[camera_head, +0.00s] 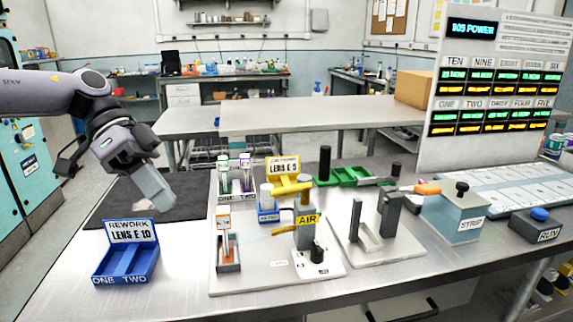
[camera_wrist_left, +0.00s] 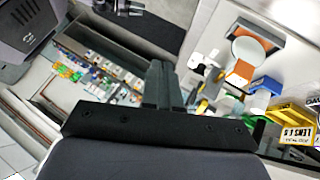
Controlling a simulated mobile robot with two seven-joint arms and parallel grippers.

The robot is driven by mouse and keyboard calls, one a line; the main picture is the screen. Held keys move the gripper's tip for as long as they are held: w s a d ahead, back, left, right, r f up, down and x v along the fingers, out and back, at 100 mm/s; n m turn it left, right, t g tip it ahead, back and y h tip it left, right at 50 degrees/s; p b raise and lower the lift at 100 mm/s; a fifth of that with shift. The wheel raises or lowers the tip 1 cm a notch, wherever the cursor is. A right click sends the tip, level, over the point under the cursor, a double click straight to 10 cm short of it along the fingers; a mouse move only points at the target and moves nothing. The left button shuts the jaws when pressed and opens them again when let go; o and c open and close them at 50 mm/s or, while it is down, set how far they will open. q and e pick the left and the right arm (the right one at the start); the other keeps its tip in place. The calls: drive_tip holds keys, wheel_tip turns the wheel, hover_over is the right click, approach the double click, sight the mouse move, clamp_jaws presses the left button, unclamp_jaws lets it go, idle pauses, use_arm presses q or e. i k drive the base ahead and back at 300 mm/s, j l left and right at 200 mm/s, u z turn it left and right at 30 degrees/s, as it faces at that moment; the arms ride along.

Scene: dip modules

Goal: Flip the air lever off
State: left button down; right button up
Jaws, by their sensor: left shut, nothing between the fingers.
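The yellow AIR label (camera_head: 307,219) is on a grey post unit on the white base plate (camera_head: 240,277) at the middle of the bench. A thin yellow-orange bar (camera_head: 285,230) extends left from this unit; I cannot tell for certain that it is the air lever. A black knob (camera_head: 318,252) stands in front of the unit. My left gripper (camera_head: 162,199) is shut and empty, above the dark mat, left of the AIR unit and apart from it. Its closed fingers also show in the left wrist view (camera_wrist_left: 162,85). My right gripper is not in view.
A blue REWORK tray (camera_head: 127,274) stands at the front left. A grey clamp stand (camera_head: 392,215), STRIP box (camera_head: 455,220) and RUN button box (camera_head: 537,226) are right.

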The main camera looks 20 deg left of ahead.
sight(306, 189)
drive_tip(key=i, duration=0.85)
